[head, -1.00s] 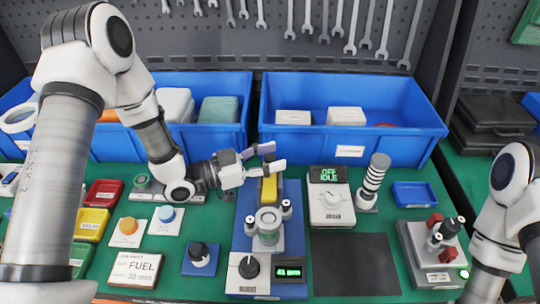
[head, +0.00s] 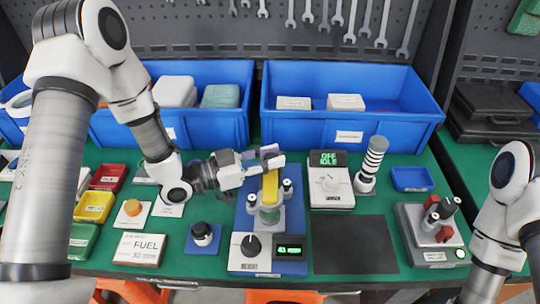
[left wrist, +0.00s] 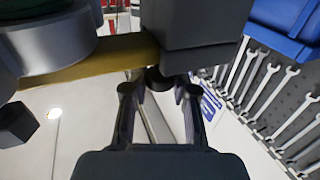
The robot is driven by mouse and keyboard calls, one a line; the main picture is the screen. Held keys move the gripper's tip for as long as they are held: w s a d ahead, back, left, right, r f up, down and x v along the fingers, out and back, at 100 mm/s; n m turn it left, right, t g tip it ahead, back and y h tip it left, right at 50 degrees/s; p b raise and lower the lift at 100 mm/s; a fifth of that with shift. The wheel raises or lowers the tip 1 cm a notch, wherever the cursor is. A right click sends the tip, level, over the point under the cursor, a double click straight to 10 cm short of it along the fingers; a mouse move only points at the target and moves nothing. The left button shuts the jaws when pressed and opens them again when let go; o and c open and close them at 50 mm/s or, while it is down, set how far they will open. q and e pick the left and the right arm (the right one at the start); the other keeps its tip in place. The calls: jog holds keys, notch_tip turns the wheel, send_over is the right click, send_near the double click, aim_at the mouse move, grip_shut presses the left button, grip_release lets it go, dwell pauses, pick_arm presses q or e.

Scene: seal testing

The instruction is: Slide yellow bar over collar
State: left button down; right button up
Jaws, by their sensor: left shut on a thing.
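The yellow bar (head: 270,187) lies along the middle of a blue-based test fixture (head: 246,222) in the head view. Its near end reaches over the top of the grey round collar (head: 268,217), between two small posts. My left gripper (head: 272,158) is shut at the bar's far end. In the left wrist view, my left gripper's fingers (left wrist: 158,92) close on a small dark knob (left wrist: 158,77) beside a dark block. The yellow bar (left wrist: 90,65) runs from that block to a grey round part at the upper left. My right gripper is out of view.
Blue bins (head: 350,130) stand behind the fixture. A white timer box (head: 330,190) and striped post (head: 371,165) are right of it. A dark mat (head: 352,253) lies clear at front right.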

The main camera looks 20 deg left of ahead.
pick_arm(q)
jog(key=c, duration=0.9)
grip_release()
jog(key=shift+s+d, duration=0.15)
jog(key=shift+s, duration=0.1)
jog(key=shift+c, duration=0.2)
jog(key=shift+d, duration=0.1)
jog(key=shift+a, duration=0.2)
jog(key=shift+s+a, duration=0.1)
jog(key=shift+a, duration=0.15)
jog(key=v, duration=1.1)
jog(key=shift+s, duration=0.3)
